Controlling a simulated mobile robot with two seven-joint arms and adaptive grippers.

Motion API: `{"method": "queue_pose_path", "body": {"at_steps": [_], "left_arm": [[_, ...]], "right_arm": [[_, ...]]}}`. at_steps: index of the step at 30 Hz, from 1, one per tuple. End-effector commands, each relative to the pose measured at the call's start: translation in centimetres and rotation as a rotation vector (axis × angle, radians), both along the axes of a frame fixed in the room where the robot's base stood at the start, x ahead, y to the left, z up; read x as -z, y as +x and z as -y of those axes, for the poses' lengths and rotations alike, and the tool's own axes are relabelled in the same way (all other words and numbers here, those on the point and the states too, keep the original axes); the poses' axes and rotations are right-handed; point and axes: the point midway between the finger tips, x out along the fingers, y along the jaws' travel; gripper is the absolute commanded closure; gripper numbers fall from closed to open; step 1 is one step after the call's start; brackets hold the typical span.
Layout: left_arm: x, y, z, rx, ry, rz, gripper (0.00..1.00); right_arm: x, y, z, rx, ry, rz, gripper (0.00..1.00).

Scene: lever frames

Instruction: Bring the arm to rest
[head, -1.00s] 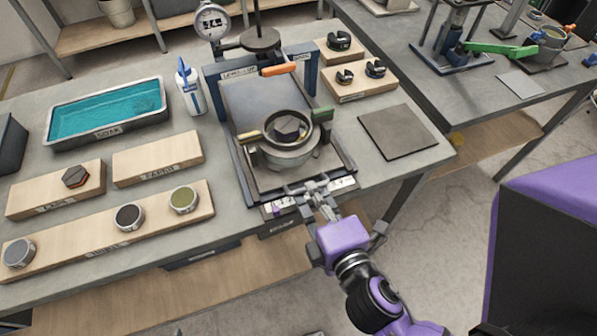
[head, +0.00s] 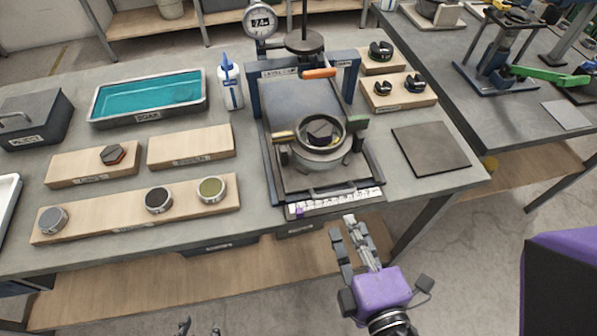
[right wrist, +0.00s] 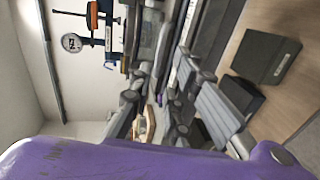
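My right gripper (head: 343,228) hangs in front of the bench's front edge in the head view, clear of the lever frame (head: 258,122). Its fingers are apart with nothing between them. They also show in the right wrist view (right wrist: 165,90). The scale strip (head: 335,202) with a purple marker at its left end lies along the frame's front, apart from the gripper. A round metal cup (head: 318,155) with a dark piece in it sits in the frame. Only the fingertips of my left gripper (head: 200,328) show at the bottom edge, apart and empty.
A teal soak tray (head: 150,98), a bottle (head: 230,85) and wooden boards with round pieces stand left of the frame. A dark square mat (head: 430,148) lies right of it. A second bench (head: 470,100) stands at right. The floor before the bench is clear.

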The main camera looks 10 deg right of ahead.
Motion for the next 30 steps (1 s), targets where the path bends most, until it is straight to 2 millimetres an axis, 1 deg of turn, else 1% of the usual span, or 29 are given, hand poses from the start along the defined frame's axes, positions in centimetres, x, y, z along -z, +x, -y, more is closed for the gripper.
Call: {"method": "queue_pose_path", "body": {"at_steps": [3,6,18,20,23,30], "left_arm": [[0.0,0.0,0.0,0.0,0.0,0.0,0.6],[0.0,0.0,0.0,0.0,0.0,0.0,0.6],[0.0,0.0,0.0,-0.001,-0.001,0.0,0.6],[0.0,0.0,0.0,-0.001,-0.001,0.0,0.6],[0.0,0.0,0.0,-0.001,0.0,0.0,0.6],[0.0,0.0,0.0,-0.002,-0.001,0.0,0.6]], "right_arm": [[-0.1,-0.8,0.0,0.002,0.0,-0.004,0.83],[-0.1,-1.1,-0.1,0.0,0.005,-0.004,0.83],[-0.2,-0.8,-0.2,0.002,0.01,-0.002,0.83],[-0.1,-0.5,-0.2,0.001,0.01,-0.002,0.83],[0.0,0.5,-0.3,-0.001,0.009,0.001,0.83],[0.7,4.0,-0.3,-0.004,0.002,0.003,0.83]]}}
